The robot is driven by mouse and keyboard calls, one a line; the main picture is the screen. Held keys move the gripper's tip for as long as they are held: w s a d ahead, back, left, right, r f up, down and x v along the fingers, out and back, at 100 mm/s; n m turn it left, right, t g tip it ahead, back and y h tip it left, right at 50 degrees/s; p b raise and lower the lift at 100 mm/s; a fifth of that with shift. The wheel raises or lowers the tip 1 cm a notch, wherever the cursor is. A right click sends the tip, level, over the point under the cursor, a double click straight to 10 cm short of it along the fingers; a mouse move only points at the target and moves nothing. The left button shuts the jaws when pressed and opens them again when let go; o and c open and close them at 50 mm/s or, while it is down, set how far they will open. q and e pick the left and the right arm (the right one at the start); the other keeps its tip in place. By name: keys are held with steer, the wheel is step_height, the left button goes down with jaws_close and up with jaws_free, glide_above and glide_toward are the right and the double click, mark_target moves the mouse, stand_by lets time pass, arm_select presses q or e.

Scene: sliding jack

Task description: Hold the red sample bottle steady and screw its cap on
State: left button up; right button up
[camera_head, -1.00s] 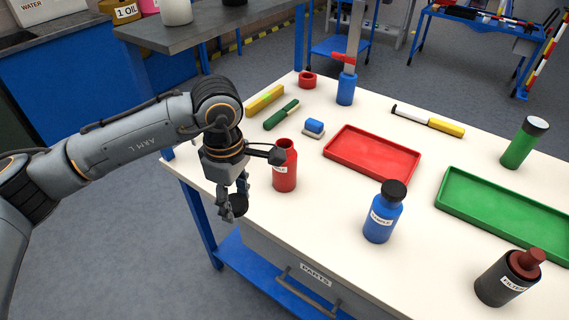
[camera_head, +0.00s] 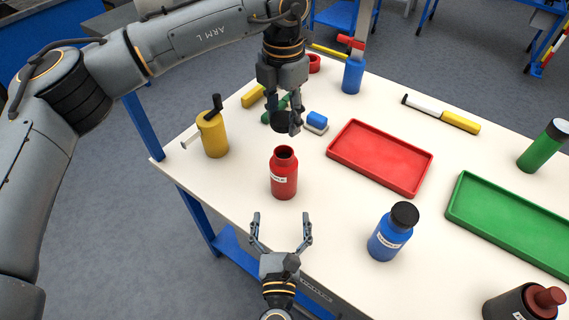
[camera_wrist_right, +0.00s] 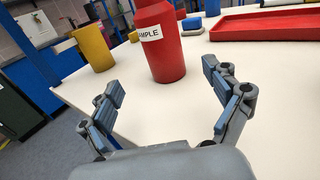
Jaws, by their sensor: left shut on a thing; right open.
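The red sample bottle (camera_head: 284,178) stands upright and uncapped on the white table, its dark mouth showing; its label and body also show in the right wrist view (camera_wrist_right: 160,50). My left gripper (camera_head: 284,124) is shut on a black cap (camera_head: 280,122) and holds it in the air; in the head view it appears above the bottle's mouth, apart from it. My right gripper (camera_head: 282,217) is open and empty at the table's front edge, its fingers spread toward the bottle; its fingers also show in the right wrist view (camera_wrist_right: 163,80), short of the bottle.
A yellow canister with a crank (camera_head: 213,134) stands left of the bottle. A blue bottle with a black cap (camera_head: 389,235) stands to the right. A red tray (camera_head: 345,163) and a green tray (camera_head: 461,215) lie beyond. The white table (camera_head: 335,215) between the red and blue bottles is clear.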

mark_target(284, 177)
arm_select(q)
steer(key=shift+r, duration=0.1)
arm_select(e)
steer(key=shift+m, duration=0.3)
steer(key=w, duration=1.2)
steer(key=shift+d, duration=0.3)
steer(key=c, duration=1.8)
arm_select(q)
steer(key=shift+f, duration=2.5)
steer(key=shift+f, duration=0.1)
